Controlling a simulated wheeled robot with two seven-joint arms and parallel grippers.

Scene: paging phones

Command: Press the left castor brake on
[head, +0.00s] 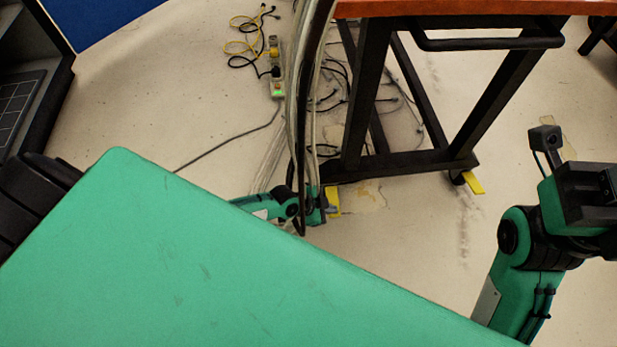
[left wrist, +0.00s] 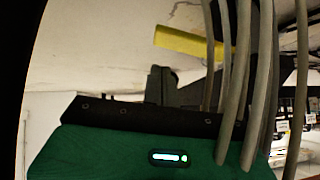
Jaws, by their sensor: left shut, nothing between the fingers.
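The left castor's yellow brake lever (head: 334,202) sits low at the left foot of the dark cart frame (head: 390,165). In the left wrist view it is a yellow bar (left wrist: 185,40), partly behind hanging cables. My left gripper (head: 322,208) is beside the lever at floor level, half hidden by cables. In the left wrist view its dark fingers (left wrist: 160,82) are shut and empty, just below the bar; I cannot tell whether they touch it. The left castor's wheel is hidden. My right arm (head: 540,240) is at the right; its fingers cannot be made out.
A cable bundle (head: 302,90) hangs in front of the left castor. A second yellow lever (head: 474,183) is at the right castor. A power strip (head: 276,70) and loose leads lie on the floor behind. A large green surface (head: 200,260) covers the lower left foreground.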

